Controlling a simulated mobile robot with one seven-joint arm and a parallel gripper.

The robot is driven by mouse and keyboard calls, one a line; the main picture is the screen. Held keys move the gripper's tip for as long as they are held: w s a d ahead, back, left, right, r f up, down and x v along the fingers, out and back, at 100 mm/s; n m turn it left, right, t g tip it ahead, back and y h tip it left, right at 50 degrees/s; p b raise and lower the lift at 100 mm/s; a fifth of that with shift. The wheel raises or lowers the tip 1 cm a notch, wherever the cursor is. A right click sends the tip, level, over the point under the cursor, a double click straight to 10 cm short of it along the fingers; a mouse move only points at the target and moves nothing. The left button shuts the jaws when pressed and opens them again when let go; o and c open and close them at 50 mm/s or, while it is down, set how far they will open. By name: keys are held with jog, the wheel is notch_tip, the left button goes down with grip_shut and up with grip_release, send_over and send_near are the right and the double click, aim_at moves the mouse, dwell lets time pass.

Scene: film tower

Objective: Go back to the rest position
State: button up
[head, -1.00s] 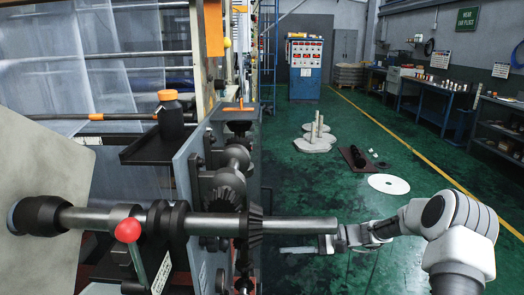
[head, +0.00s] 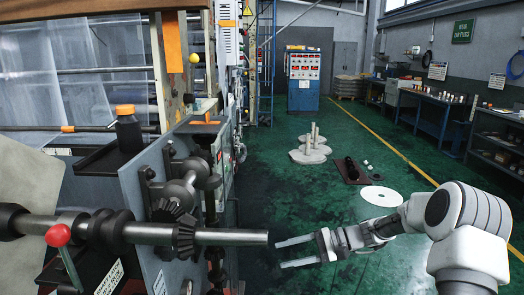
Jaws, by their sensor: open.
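My gripper (head: 293,252) is in the lower middle of the head view, on my arm that reaches in from the right. Its two pale fingers are spread apart and point left, with nothing between them. A grey metal shaft (head: 232,237) with gears juts out of the machine on the left. Its free end is just left of my fingertips, with a small gap in the picture.
A red-knobbed lever (head: 58,235) and a black bottle with an orange cap (head: 128,130) are at the machine. On the green floor (head: 340,240) lie a white disc (head: 380,196), a dark mat (head: 352,171) and grey bases with posts (head: 309,154). Workbenches (head: 427,107) line the right wall.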

jog(key=s+d+r+n+t+h+p, duration=0.2)
jog(key=s+r+h, duration=0.5)
jog(key=s+r, duration=0.5)
jog(key=s+d+r+n+t+h+p, duration=0.3)
jog(key=s+d+r+h+p, duration=0.2)
jog(key=s+r, duration=0.7)
jog(key=s+h+p, duration=0.1)
jog(key=s+h, duration=0.1)
jog(key=s, duration=0.4)
jog(key=shift+s+n+h, duration=0.2)
jog(key=shift+n+h, duration=0.1)
jog(key=shift+n, duration=0.1)
